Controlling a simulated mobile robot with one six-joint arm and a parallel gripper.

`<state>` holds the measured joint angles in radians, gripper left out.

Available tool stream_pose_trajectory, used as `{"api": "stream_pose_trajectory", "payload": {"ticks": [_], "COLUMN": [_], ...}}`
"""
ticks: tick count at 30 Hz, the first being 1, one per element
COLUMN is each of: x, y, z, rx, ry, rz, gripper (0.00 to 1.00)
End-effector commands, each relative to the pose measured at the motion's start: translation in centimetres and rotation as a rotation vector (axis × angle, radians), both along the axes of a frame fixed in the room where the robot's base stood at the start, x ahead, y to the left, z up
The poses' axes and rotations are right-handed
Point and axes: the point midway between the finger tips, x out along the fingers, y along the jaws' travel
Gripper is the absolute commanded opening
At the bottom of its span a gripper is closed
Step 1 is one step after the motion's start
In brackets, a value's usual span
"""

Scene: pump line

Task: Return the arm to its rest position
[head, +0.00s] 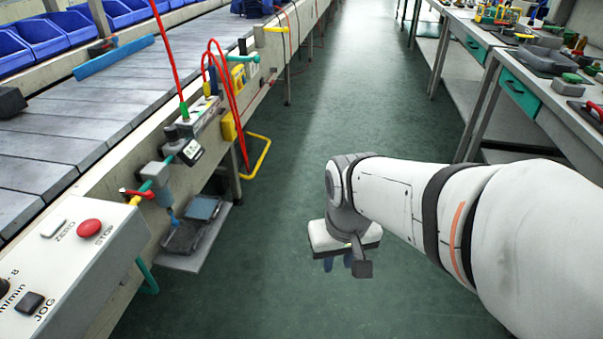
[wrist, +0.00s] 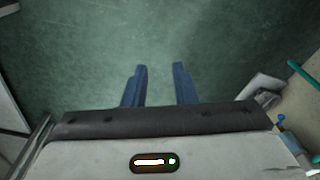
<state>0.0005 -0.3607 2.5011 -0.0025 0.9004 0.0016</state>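My gripper (head: 338,264) hangs at the end of my white arm over the green floor in the aisle, pointing down. In the head view its fingers are mostly hidden behind the gripper body. In the wrist view the two blue fingers of my gripper (wrist: 159,70) stand apart with only bare floor between them. It is open and holds nothing. It touches nothing that I can see.
A conveyor line (head: 75,125) with blue bins (head: 40,38) runs along the left. Its control box (head: 75,265) has a red stop button. A small shelf (head: 205,240) juts out low. Workbenches (head: 515,90) stand at the right. The aisle floor (head: 310,110) between is clear.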

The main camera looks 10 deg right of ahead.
Motion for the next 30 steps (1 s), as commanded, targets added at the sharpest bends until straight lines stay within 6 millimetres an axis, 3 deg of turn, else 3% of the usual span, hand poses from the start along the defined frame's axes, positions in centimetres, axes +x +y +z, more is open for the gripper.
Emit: {"api": "stream_pose_trajectory", "payload": {"ticks": [5,8,30], "x": [0.0,0.0,-0.4], "y": [0.1,0.1,0.1], "z": [0.7,2.8,26.9], "rx": [0.002,0.003,0.015], "ry": [0.0,-0.003,-0.068], "rz": [-0.001,-0.001,0.001], "gripper": [0.25,0.25,0.25]}}
